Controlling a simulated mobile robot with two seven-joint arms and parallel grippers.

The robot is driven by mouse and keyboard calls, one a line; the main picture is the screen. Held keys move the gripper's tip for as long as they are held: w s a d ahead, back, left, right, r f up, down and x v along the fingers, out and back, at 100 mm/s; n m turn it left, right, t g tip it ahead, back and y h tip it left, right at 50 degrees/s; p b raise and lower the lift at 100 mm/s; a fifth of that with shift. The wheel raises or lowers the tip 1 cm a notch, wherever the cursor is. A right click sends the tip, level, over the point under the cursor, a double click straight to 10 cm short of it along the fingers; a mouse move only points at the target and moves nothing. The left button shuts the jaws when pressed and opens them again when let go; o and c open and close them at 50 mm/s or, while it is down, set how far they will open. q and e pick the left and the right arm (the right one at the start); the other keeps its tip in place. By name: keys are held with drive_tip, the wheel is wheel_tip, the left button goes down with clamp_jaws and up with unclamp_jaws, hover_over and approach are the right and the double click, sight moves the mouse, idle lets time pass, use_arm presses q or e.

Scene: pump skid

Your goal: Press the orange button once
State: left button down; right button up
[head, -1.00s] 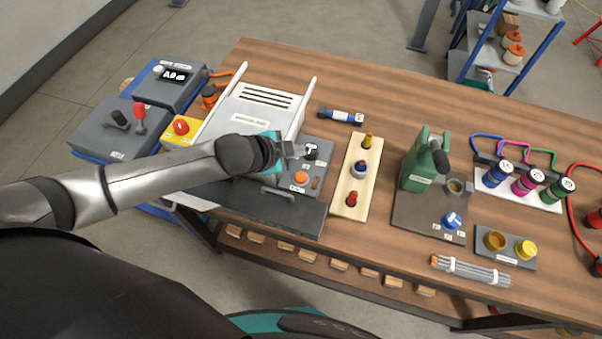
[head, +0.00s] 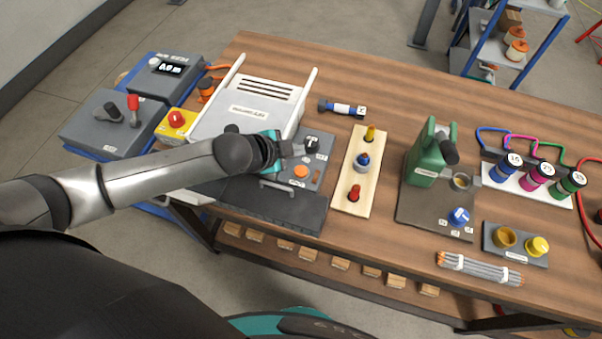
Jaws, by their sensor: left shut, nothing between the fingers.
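The orange button (head: 300,171) sits on the grey control panel (head: 318,148) at the front right of the white-and-grey machine. A black knob (head: 311,144) is on the same panel, just behind the button. My left gripper (head: 297,149) is shut and empty. In the picture its tips are just above and left of the button, beside the black knob. I cannot tell how high the tips are over the panel or whether they touch the knob. The button shows uncovered. My right gripper is not in view.
A red button on a yellow box (head: 177,121) and a lever box (head: 109,124) stand at the left. A wooden strip with coloured pegs (head: 352,196) lies right of the panel. A green pump (head: 429,155) stands further right. Bare tabletop lies between them.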

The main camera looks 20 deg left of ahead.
sight(297, 173)
use_arm(q)
wheel_tip(297, 173, down, 4)
drive_tip(key=b, duration=0.3)
drive_tip(key=shift+f+b, duration=0.6)
drive_tip(key=shift+f, duration=0.1)
idle(1.4)
drive_tip(key=shift+f, duration=0.4)
drive_tip(key=shift+f, duration=0.55)
idle(0.5)
idle(0.4)
drive_tip(key=shift+r+p, duration=0.95)
drive_tip(key=shift+r, duration=0.05)
